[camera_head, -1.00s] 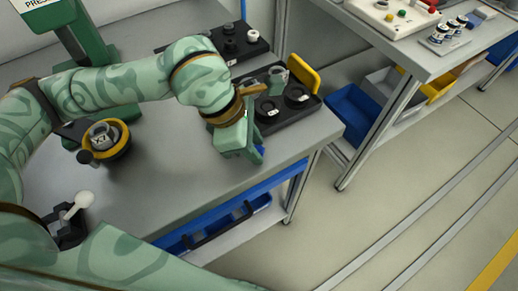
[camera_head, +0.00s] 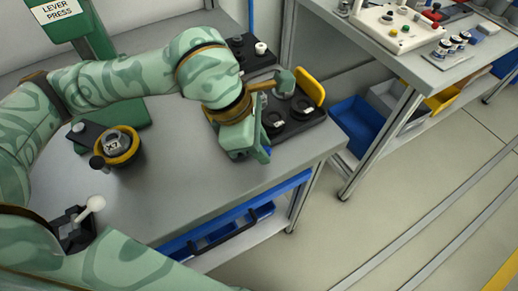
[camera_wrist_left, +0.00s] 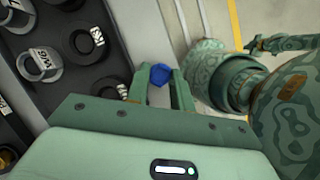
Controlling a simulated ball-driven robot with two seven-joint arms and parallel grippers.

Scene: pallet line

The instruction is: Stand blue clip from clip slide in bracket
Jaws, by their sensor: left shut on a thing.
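My left gripper (camera_head: 264,156) is over the right part of the grey workbench, near its front edge. In the left wrist view its fingers (camera_wrist_left: 158,88) are shut on the blue clip (camera_wrist_left: 160,74), which shows as a small blue piece between the tips. In the head view the clip is hidden by the gripper. I cannot pick out the clip slide or the bracket with certainty.
Bare bench lies between.

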